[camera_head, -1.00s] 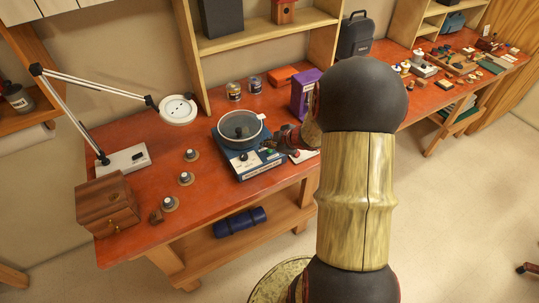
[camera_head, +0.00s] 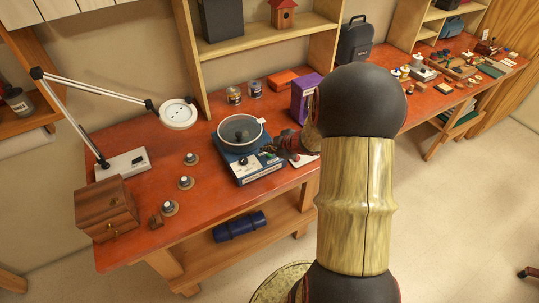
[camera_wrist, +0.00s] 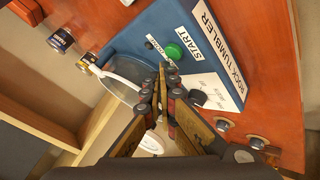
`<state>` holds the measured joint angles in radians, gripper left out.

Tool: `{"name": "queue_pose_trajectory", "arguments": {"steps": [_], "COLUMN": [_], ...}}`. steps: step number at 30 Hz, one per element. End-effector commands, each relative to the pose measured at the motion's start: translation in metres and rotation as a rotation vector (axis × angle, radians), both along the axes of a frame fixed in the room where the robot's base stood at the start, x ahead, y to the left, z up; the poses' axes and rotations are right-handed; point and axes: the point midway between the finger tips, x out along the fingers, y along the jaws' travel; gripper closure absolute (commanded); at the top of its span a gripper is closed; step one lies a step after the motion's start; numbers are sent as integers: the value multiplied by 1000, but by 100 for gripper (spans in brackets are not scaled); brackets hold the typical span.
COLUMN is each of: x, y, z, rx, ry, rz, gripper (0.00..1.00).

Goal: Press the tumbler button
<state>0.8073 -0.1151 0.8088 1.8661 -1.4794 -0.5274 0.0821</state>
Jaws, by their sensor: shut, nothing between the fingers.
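The rock tumbler has a blue base (camera_head: 240,168) and a round drum with a clear lid (camera_head: 239,128); it stands on the orange-red bench. In the wrist view its sloped blue panel (camera_wrist: 150,22) carries a green button (camera_wrist: 173,51) by the word START and a black knob (camera_wrist: 196,98) on a white dial plate. My gripper (camera_wrist: 165,70) is shut and empty. Its tips appear just below the green button in that picture; I cannot tell whether they touch. In the head view my gripper (camera_head: 272,149) is over the panel's right part and hides the button.
A purple box (camera_head: 302,98) stands close behind my gripper. Two jars (camera_head: 234,95) are behind the tumbler. Several small round knobs (camera_head: 186,182), a wooden drawer box (camera_head: 106,208) and a white desk lamp (camera_head: 178,114) are to the left. The bench between lamp and tumbler is mostly clear.

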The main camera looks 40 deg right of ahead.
Motion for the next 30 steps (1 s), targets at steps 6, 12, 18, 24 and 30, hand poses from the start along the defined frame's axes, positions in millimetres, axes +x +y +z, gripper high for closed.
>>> {"name": "queue_pose_trajectory", "arguments": {"steps": [6, 12, 18, 24, 30], "x": [0, 0, 0, 0, 0], "y": [0, 0, 0, 0, 0], "z": [0, 0, -5, -9, -8], "rx": [0, 0, 2, 0, 0], "ry": [0, 0, 1, 0, 0], "rz": [0, 0, -1, 0, 0], "gripper": [100, 100, 100, 100, 100]}}
